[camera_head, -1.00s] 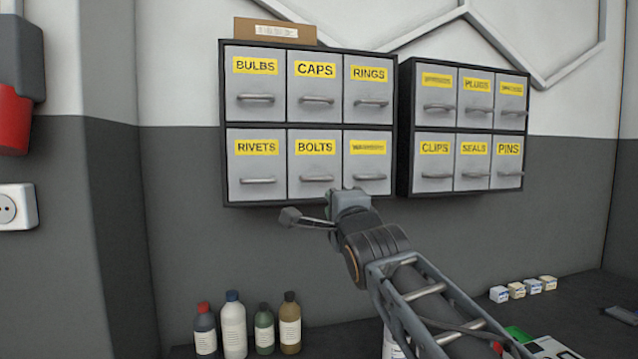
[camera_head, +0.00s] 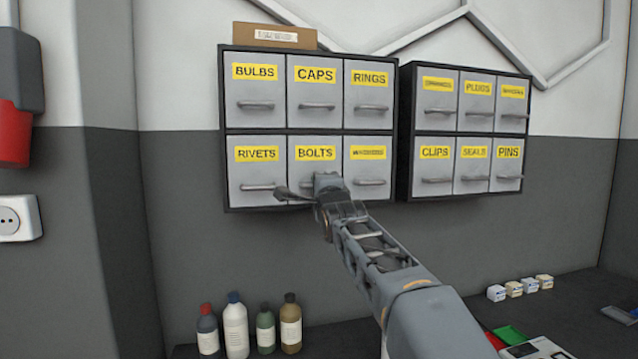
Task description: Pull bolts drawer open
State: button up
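The bolts drawer (camera_head: 315,164) is grey with a yellow BOLTS label. It sits in the bottom row, middle column, of the left wall cabinet (camera_head: 224,120), and its front looks flush with its neighbours. My gripper (camera_head: 316,183) is at the lower part of this drawer, in front of where its handle sits. The handle is mostly hidden behind my gripper. I cannot tell whether the fingers are open or shut, or whether they touch the handle.
The rivets drawer (camera_head: 257,169) is left and another labelled drawer (camera_head: 367,166) right of the bolts drawer. A second drawer cabinet (camera_head: 404,130) hangs to the right. A cardboard box (camera_head: 275,36) lies on top of the left cabinet. Several bottles (camera_head: 235,328) stand on the worktop below.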

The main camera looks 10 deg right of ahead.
jog(key=shift+c, duration=0.3)
grip_shut()
